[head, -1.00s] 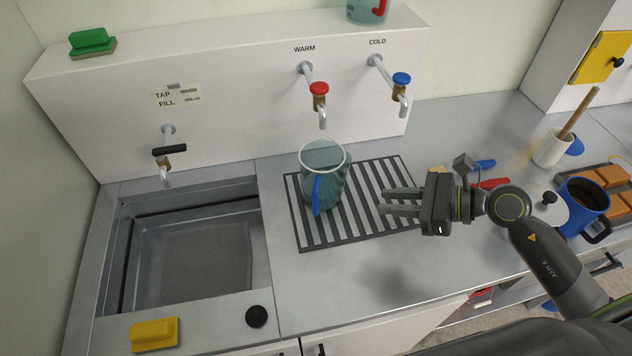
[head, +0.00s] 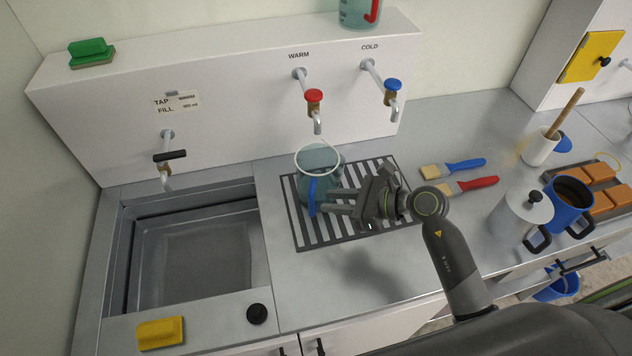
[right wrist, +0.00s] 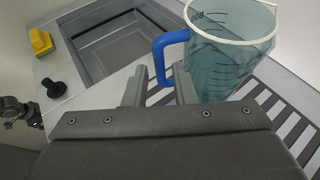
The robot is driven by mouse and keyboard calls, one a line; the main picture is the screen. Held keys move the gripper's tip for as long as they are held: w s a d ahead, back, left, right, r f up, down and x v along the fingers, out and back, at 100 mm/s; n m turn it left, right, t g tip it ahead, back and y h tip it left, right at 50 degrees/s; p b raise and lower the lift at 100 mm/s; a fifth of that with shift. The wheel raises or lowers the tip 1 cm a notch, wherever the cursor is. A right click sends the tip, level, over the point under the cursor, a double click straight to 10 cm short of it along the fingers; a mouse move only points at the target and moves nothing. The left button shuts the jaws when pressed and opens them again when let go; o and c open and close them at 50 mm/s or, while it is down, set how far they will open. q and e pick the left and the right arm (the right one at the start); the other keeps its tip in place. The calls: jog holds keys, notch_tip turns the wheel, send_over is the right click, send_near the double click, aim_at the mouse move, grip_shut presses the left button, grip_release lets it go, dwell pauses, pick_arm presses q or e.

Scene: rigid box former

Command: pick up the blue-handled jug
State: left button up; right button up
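The blue-handled jug (head: 325,181) is clear teal with a white rim and stands upright on the slatted drain rack (head: 352,232). Its blue handle (head: 313,194) faces the front. My right gripper (head: 340,204) is just right of the handle, its fingers pointing left. In the right wrist view the fingers (right wrist: 160,85) are apart, with the handle (right wrist: 163,50) beyond and between their tips. The jug (right wrist: 225,62) stands beside the right finger there; I cannot tell whether they touch. My left gripper is not in view.
The warm tap (head: 314,105) and cold tap (head: 392,92) hang behind the rack. A sink (head: 190,262) lies to the left. Another jug (head: 358,12) is on the ledge.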

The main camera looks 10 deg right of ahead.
aim_at(311, 214)
jog(key=p+x, duration=0.2)
jog(key=x, duration=0.3)
jog(key=shift+a+p, duration=0.25)
jog(key=shift+p, duration=0.1)
jog(key=shift+w+a+f, duration=0.25)
grip_shut()
